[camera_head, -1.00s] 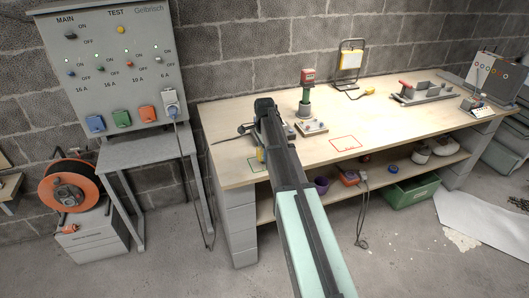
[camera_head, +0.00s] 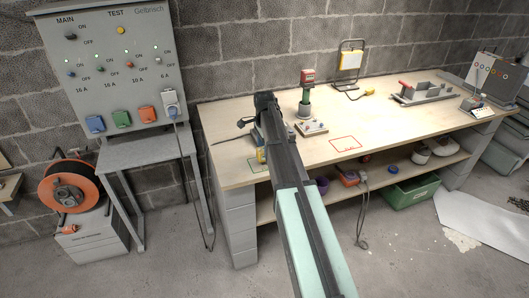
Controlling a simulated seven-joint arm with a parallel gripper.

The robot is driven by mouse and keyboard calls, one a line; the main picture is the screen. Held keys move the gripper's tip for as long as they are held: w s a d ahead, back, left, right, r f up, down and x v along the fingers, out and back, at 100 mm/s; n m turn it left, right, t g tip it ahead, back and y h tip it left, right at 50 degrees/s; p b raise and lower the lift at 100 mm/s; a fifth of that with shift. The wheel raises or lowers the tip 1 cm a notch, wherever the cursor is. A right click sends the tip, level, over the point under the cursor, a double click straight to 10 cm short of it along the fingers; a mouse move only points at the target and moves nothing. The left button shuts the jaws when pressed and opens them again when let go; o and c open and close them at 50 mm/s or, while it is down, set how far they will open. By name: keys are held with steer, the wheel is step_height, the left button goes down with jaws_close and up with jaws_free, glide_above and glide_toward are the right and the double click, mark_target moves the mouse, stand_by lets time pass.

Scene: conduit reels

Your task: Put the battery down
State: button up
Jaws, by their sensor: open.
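My arm reaches over the left part of the workbench (camera_head: 380,124), and my gripper (camera_head: 262,103) is at its far end, above the back left of the bench. The gripper is open, but the arm hides most of the space between its fingers. A small black part (camera_head: 243,122) shows just left of the gripper; I cannot tell whether it belongs to it. I cannot make out a battery for certain. A small yellow object (camera_head: 261,155) shows beside the arm, near a green outlined square (camera_head: 254,166) on the bench top.
A red-topped green device (camera_head: 306,92) stands upright behind a small block with knobs (camera_head: 312,128). A red outlined rectangle (camera_head: 345,143) is empty. A work lamp (camera_head: 350,60) and a grey tray (camera_head: 425,95) stand farther right. A switch panel (camera_head: 112,75) and an orange reel (camera_head: 69,186) are at left.

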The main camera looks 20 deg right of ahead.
step_height(320, 180, up, 9)
steer(key=shift+r, duration=0.15)
stand_by(0.6)
steer(key=shift+s+d+f+n, duration=0.25)
steer(key=shift+s+f+n, duration=0.05)
steer(key=shift+s+f, duration=0.05)
steer(key=s+a+f+n+g+y, duration=0.1)
steer(key=s+a+f+n, duration=0.25)
steer(key=s+f, duration=0.7)
steer(key=s+a+f+n+g+y, duration=0.1)
steer(key=s+a+f+n, duration=0.25)
steer(key=s+f, duration=0.7)
steer(key=s+a+f+n+g, duration=0.2)
steer(key=s+a+f+n, duration=0.3)
steer(key=f, duration=1)
steer(key=s+f+n+g, duration=0.1)
steer(key=s+f, duration=0.4)
steer(key=s, duration=0.4)
steer(key=s+a+f+n+g+h, duration=0.1)
steer(key=s+f, duration=0.4)
steer(key=s, duration=0.5)
steer(key=s+f+n+h, duration=0.1)
steer(key=s+f+n, duration=0.2)
steer(key=s, duration=0.6)
step_height(320, 180, down, 3)
steer(key=shift+s+a+r+g, duration=0.2)
steer(key=shift+s+g, duration=0.1)
steer(key=shift+g, duration=0.1)
